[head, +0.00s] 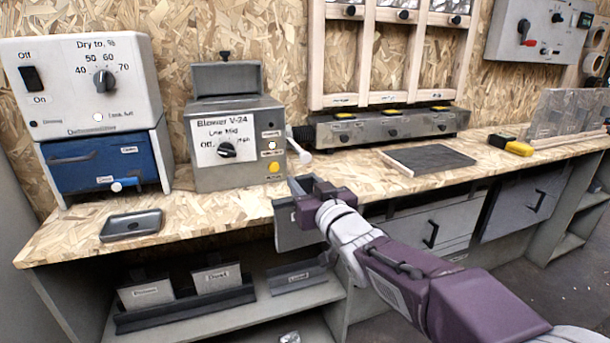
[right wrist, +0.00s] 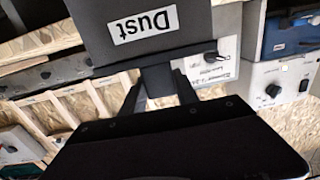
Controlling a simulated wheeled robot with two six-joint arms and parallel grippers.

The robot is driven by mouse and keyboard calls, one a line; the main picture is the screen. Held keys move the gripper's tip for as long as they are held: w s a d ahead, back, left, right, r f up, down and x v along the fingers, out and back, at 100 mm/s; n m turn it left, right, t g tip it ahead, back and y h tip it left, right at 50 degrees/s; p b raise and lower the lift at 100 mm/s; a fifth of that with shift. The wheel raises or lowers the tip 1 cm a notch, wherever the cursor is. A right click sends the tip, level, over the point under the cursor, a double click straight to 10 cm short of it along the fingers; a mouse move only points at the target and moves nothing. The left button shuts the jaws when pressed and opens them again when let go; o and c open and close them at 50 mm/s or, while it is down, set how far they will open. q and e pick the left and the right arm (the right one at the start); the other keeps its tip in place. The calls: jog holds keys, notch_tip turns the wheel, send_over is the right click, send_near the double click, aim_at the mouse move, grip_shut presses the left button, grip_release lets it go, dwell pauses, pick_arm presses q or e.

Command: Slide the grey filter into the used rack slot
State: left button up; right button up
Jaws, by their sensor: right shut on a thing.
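My right gripper (head: 308,195) is shut on the upper edge of a flat grey filter (head: 296,234), which hangs in front of the bench edge. In the right wrist view, the fingers (right wrist: 163,82) hold the filter's tab, and the filter (right wrist: 205,32) carries a label reading "Dust", upside down in that picture. A low dark rack (head: 300,278) with a small pale label, too small to read surely, lies on the lower shelf, below the held filter and apart from it. Its slot looks empty. My left gripper is not in view.
A longer dark rack (head: 185,308) to the left on the shelf (head: 240,312) holds two labelled grey filters (head: 146,292). The bench edge (head: 100,253) overhangs the shelf. The blower box (head: 238,140) stands open-lidded on the bench. Grey drawers (head: 430,238) are to the right.

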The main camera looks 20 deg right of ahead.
notch_tip(320, 180, down, 23)
jog(key=d+h+b, duration=0.1)
jog(key=d+b, duration=0.1)
jog(key=b, duration=1.4)
jog(key=shift+s+d+f+m, duration=0.2)
jog(key=shift+s+d+m, duration=0.1)
jog(key=shift+d, duration=0.1)
jog(key=shift+w, duration=0.15)
jog(key=w+p, duration=0.4)
jog(key=w, duration=1.2)
jog(key=f+b, duration=0.2)
jog(key=f, duration=0.1)
jog(key=f+b, duration=0.2)
jog(key=shift+w+a, duration=0.3)
jog(key=shift+w, duration=0.05)
jog(key=o, duration=1.2)
